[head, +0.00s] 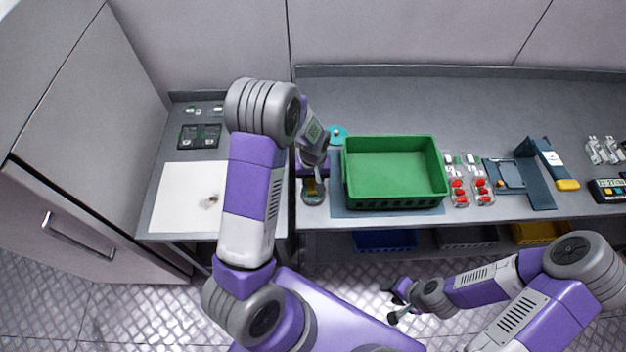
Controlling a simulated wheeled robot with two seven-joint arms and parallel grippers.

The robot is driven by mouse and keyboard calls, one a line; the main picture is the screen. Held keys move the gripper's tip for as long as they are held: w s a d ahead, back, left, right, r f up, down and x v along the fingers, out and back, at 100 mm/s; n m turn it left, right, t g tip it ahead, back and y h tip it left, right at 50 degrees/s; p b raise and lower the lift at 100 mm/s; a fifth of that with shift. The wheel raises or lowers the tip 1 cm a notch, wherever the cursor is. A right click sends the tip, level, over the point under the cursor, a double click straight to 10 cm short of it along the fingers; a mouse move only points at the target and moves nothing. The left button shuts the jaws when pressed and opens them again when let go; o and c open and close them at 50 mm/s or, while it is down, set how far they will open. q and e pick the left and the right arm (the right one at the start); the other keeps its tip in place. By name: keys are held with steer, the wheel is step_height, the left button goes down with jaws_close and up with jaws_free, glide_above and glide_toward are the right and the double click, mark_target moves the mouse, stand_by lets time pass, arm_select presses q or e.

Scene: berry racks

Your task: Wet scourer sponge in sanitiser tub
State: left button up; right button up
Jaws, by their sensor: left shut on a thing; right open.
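My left gripper (313,178) points down at the left end of the right-hand bench, beside the green crate. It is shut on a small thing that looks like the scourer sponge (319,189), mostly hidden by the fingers. Directly below is a small round grey tub (313,199), which looks like the sanitiser tub. The sponge overlaps the tub in the picture; I cannot tell whether it is inside or just above it. My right gripper (394,303) is open and empty, low in front of the bench.
An empty green crate (395,140) stands on a blue-grey mat. A teal round thing (338,132) lies behind my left gripper. Clear punnets of red berries (458,190) and a blue scale-like device (510,175) stand to the right. A stained white board (180,205) lies on the left bench.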

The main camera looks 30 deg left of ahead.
mark_target(313, 183)
arm_select(q)
steer(key=shift+f+b, duration=0.5)
steer(key=shift+f, duration=0.05)
stand_by(1.4)
steer(key=shift+r+p, duration=2.55)
steer(key=shift+r, duration=1)
